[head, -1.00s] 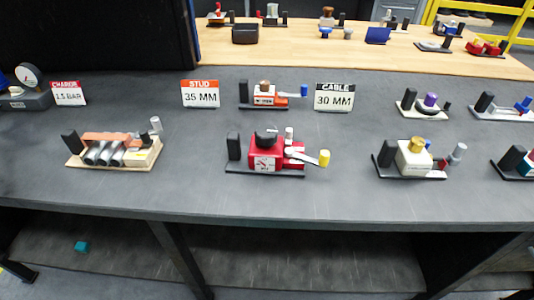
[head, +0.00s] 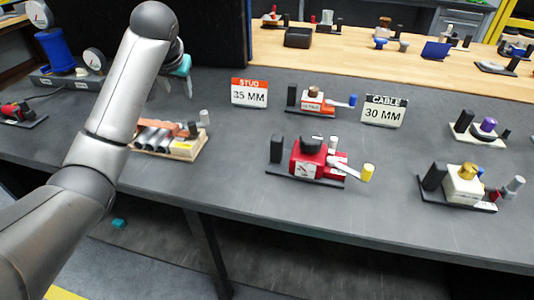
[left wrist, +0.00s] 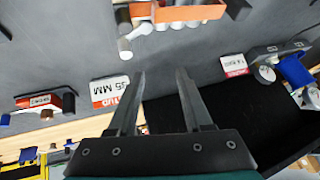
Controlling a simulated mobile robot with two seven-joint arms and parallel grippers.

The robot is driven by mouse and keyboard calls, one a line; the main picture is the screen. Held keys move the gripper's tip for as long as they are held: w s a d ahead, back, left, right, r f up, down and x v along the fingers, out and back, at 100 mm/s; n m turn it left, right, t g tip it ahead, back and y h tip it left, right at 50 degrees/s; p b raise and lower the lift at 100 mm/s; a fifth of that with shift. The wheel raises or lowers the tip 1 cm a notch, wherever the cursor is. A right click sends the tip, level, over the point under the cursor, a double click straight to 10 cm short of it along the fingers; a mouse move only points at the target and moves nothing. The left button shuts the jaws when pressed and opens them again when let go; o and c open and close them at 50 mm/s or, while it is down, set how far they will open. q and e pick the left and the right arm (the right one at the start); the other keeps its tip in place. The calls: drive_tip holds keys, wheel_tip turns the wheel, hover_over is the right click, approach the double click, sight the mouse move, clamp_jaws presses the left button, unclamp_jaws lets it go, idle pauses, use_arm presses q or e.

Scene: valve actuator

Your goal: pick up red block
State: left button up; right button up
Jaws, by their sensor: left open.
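A red block (head: 306,162) with a black knob on top, a white gauge face and a lever with a yellow end sits on a black base on the grey table, centre-right in the head view. A smaller orange-red block (head: 313,102) on a black base stands behind it. My left gripper (head: 178,88) points down over the table, left of the red block and apart from it. In the left wrist view its two fingers (left wrist: 160,78) are spread with nothing between them. My right gripper is not in view.
A wooden tray with grey cylinders and an orange bar (head: 188,150) lies close to my left gripper. Signs reading 35 MM (head: 249,94) and 30 MM (head: 384,112) stand behind. A cream block with a gold knob (head: 464,186) is at right. A black panel rises at back left.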

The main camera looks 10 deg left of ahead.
use_arm(q)
drive_tip(key=d+f+m+h, duration=0.1)
drive_tip(key=d+h, duration=0.2)
drive_tip(key=d, duration=1)
drive_tip(key=g+h, duration=0.1)
drive_tip(key=g, duration=0.1)
approach(278, 146)
drive_tip(key=w+f, duration=0.1)
drive_tip(key=f, duration=0.1)
drive_tip(key=shift+m, duration=0.4)
drive_tip(key=x, duration=0.4)
drive_tip(key=shift+w+a+r, duration=0.1)
drive_tip(key=shift+w+a, duration=0.2)
drive_tip(key=shift+a, duration=0.05)
drive_tip(key=shift+x, duration=3.2)
drive_tip(key=shift+r, duration=0.1)
clamp_jaws()
drive_tip(key=shift+w+d+r, duration=0.1)
drive_tip(key=shift+w+r, duration=0.05)
